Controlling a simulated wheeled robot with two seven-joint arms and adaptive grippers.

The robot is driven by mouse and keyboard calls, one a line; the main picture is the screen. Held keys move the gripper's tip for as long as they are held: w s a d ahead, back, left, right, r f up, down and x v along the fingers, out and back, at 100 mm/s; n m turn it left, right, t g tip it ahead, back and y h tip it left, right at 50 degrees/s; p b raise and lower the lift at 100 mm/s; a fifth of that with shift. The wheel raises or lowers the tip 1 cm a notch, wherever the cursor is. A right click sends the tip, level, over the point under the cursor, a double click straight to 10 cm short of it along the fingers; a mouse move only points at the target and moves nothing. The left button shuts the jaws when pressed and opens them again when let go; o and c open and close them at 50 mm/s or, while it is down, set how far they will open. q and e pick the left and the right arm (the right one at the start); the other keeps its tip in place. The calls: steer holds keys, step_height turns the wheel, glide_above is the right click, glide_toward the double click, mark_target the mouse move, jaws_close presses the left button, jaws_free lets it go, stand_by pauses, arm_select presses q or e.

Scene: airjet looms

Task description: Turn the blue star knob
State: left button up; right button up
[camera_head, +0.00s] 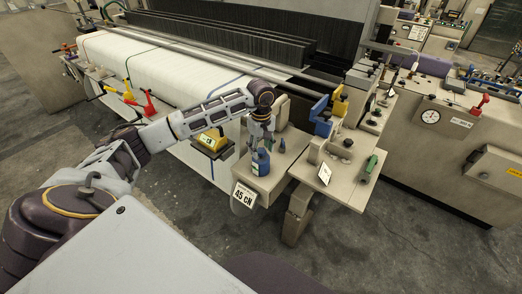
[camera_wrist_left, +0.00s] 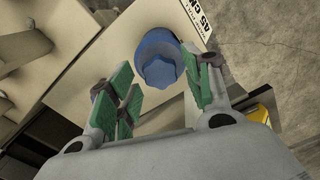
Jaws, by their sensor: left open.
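The blue star knob (camera_head: 260,164) stands on the beige box at the front of the loom, above a white "45 cN" label (camera_head: 243,195). In the left wrist view the knob (camera_wrist_left: 158,58) has a round collar and a lobed top. My left gripper (camera_head: 261,142) points down right over the knob and partly hides it in the head view. In the left wrist view its green-padded fingers (camera_wrist_left: 165,78) are open, with the knob showing between them. There the knob looks clear of the pads; its depth between them is hard to tell. My right gripper is not in view.
A yellow block (camera_head: 213,141) is left of the beige box. To the right are a side plate with a green-handled part (camera_head: 370,166) and a blue and yellow fitting (camera_head: 323,121). A pressure gauge (camera_head: 430,117) is further right. The grey floor in front is clear.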

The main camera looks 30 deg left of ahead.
arm_select(q)
steer(key=shift+f, duration=0.3)
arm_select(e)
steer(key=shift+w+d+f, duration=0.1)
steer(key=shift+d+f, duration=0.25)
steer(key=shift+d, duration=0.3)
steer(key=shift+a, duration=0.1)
arm_select(q)
steer(key=c, duration=0.7)
steer(key=shift+c, duration=0.2)
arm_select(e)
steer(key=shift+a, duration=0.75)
